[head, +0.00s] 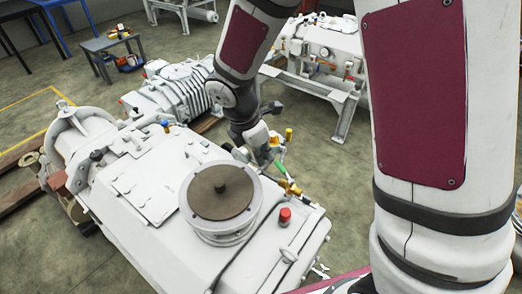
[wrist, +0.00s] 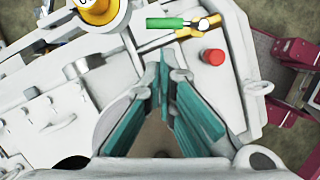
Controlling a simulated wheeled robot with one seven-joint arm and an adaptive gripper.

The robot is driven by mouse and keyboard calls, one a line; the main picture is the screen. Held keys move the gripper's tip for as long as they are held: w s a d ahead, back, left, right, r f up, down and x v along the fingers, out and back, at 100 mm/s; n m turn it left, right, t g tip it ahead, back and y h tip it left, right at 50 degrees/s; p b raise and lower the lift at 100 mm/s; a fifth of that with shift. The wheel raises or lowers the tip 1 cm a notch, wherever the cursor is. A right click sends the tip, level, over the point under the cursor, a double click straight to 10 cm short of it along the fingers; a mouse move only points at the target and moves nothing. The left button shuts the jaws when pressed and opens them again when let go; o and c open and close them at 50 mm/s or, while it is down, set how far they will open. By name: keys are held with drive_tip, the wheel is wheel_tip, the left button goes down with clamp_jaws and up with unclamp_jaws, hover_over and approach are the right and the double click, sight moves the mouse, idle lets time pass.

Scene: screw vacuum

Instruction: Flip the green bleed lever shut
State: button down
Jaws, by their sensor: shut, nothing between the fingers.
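The green bleed lever (wrist: 165,23) shows near the top of the wrist view, lying roughly level across the picture. Its right end meets a small brass valve (wrist: 205,24). In the head view the lever (head: 279,165) is a small green piece just above the brass valve (head: 290,187) on the far right edge of the white pump. My gripper (wrist: 163,60) is shut with its teal fingers together and empty. In the wrist view its tips lie just below the lever, with a small gap in the picture. In the head view my gripper (head: 263,157) is beside the lever, partly hard to make out.
A red cap (wrist: 213,57) stands right of my fingertips; the head view shows it too (head: 285,214). A round flange with a brown cover (head: 221,192) rises from the pump top. A yellow round part (wrist: 97,8) is at upper left in the wrist view.

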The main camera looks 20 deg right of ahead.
sight(277, 162)
drive_tip(key=x, duration=0.6)
drive_tip(key=shift+w+d+f+m+g, duration=0.15)
drive_tip(key=shift+w+d+m+g, duration=0.2)
drive_tip(key=shift+m, duration=0.55)
drive_tip(key=shift+w+d+m+g+b, duration=0.35)
drive_tip(key=shift+d+m, duration=0.25)
drive_tip(key=shift+m, duration=0.5)
drive_tip(key=shift+w+d+m+g+b, duration=0.2)
drive_tip(key=shift+w+d+m+b, duration=0.3)
drive_tip(key=shift+m, duration=0.6)
drive_tip(key=shift+s+d, duration=0.1)
drive_tip(key=shift+d, duration=0.05)
drive_tip(key=v, duration=1.2)
